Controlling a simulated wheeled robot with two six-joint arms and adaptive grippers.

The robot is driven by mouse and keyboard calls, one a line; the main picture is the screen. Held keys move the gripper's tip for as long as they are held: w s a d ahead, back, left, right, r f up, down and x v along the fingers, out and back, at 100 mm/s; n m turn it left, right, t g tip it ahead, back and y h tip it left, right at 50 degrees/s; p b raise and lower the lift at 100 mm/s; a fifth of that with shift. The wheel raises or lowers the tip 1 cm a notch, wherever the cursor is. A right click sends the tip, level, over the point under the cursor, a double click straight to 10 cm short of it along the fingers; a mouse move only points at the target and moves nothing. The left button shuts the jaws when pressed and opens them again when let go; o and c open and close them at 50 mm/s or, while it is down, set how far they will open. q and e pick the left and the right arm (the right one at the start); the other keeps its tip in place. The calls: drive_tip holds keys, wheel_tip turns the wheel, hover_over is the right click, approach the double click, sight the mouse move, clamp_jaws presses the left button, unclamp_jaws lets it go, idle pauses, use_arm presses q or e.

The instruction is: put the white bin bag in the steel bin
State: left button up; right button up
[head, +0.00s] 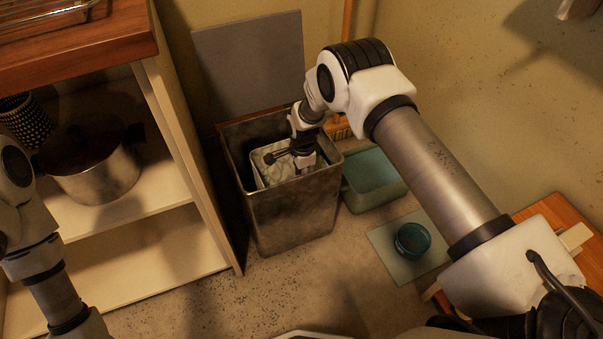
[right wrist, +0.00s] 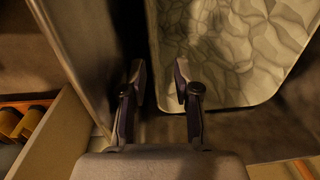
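The steel bin (head: 290,221) stands on the floor with its grey lid (head: 250,62) raised at the back. The white bin bag (head: 261,170) is inside the bin's opening, below the rim, partly hidden by my right gripper (head: 289,160). In the right wrist view the bag (right wrist: 235,50) shows as a pale, crinkled block, with a dark bin wall (right wrist: 90,50) to its left. My right gripper (right wrist: 159,78) has its fingers apart there; the right finger overlaps the bag's edge and nothing is clamped. Contact cannot be told. My left gripper is out of view.
A shelf unit (head: 200,180) with a steel pot (head: 95,175) stands left of the bin. A green tub (head: 374,180) stands right of it. A teal round container (head: 412,240) sits on a pale mat (head: 385,242). Some floor (head: 200,305) in front is clear.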

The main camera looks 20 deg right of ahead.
wheel_tip(320, 180, up, 13)
drive_tip(key=p, duration=0.3)
drive_tip(key=shift+s+p, duration=0.3)
